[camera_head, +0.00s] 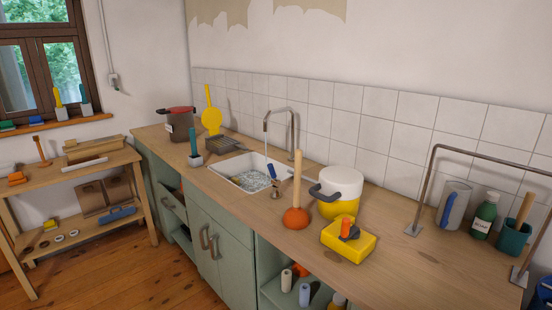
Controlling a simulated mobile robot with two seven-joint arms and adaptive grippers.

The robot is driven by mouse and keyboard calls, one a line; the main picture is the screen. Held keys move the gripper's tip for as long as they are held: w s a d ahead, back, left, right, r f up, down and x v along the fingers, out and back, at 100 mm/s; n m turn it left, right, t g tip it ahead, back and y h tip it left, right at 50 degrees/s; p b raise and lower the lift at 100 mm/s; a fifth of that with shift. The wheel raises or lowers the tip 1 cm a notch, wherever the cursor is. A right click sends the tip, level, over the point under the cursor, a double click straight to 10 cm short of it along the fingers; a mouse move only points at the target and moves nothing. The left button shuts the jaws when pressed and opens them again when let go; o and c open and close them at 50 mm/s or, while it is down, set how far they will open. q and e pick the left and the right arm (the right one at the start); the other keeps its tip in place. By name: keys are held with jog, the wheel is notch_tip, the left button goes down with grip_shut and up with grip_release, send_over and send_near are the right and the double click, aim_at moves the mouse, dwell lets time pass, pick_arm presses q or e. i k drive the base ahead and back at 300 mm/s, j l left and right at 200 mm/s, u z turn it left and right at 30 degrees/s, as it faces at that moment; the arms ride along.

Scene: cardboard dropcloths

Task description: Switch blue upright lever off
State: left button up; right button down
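A small blue lever (271,171) stands roughly upright, leaning a little, at the front right edge of the sink, above a small brass-coloured base (275,193). The white sink (232,181) is set in the wooden countertop and holds what looks like rippled water. A grey arched faucet (292,140) rises behind it, its spout over the basin. Neither of my grippers is in view.
A plunger (296,217) with an orange cup stands right of the lever. Beside it are a white-and-yellow pot (341,191) and a yellow block (348,241). A grey rail (425,190) arches at the right. The counter's front right is clear.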

aim_at(275, 182)
jog(key=i+j+z, duration=0.1)
jog(key=j, duration=0.3)
jog(key=i+j+z, duration=0.1)
jog(key=i+j, duration=0.2)
jog(key=i+j+z, duration=0.1)
jog(key=j, duration=0.4)
jog(key=i+j+z, duration=0.1)
jog(key=i+j, duration=0.15)
jog(key=j, duration=0.2)
jog(key=i+j+z, duration=0.1)
jog(key=j, duration=0.35)
jog(key=i+j+z, duration=0.1)
jog(key=j, duration=0.35)
jog(key=i+j+z, duration=0.1)
jog(key=i+j, duration=0.15)
jog(key=j, duration=0.2)
jog(key=i+j+z, duration=0.1)
jog(key=j, duration=0.4)
